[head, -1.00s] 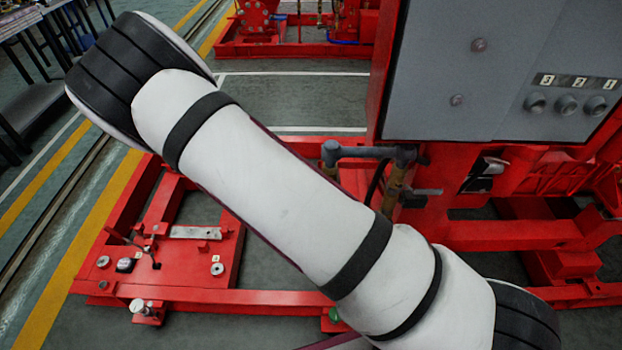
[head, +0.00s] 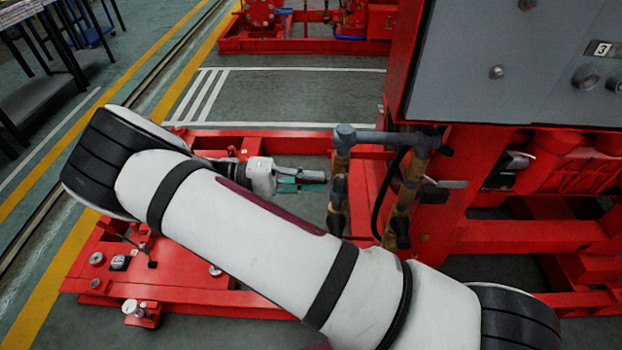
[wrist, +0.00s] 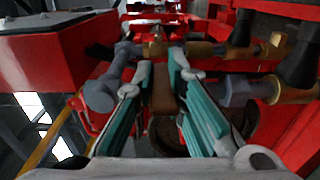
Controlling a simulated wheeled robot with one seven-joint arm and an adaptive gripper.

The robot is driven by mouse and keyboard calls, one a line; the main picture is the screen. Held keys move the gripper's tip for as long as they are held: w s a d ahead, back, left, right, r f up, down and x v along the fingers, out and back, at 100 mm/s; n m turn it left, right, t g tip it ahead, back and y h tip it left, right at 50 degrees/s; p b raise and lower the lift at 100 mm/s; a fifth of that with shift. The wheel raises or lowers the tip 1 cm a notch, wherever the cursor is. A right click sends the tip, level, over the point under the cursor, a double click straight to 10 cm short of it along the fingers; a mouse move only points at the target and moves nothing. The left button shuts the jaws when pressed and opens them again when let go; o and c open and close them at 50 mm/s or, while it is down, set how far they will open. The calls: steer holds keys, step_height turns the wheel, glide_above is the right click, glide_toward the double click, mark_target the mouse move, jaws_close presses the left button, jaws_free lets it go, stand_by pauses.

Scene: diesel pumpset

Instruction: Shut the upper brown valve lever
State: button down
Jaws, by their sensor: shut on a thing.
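In the wrist view a brown lever (wrist: 163,92) lies between the teal-padded fingers of my gripper (wrist: 158,75), which is shut on it. I cannot tell its exact angle. In the head view my gripper (head: 325,180) points right and reaches the upright brass pipework (head: 340,160) under a grey horizontal pipe (head: 385,138). The lever is too small to make out there. A second brass pipe (head: 408,190) with a dark fitting stands to the right.
A red post with a grey control panel (head: 500,80) stands right of the pipework. The red base frame (head: 200,290) lies below. In the wrist view, grey and brass pipes (wrist: 240,90) run close on the right. Open floor (head: 290,105) lies behind.

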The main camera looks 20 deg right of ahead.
steer(key=shift+a+f, duration=0.1)
steer(key=shift+f, duration=0.2)
steer(key=c, duration=1.5)
jaws_free()
steer(key=shift+s, duration=0.1)
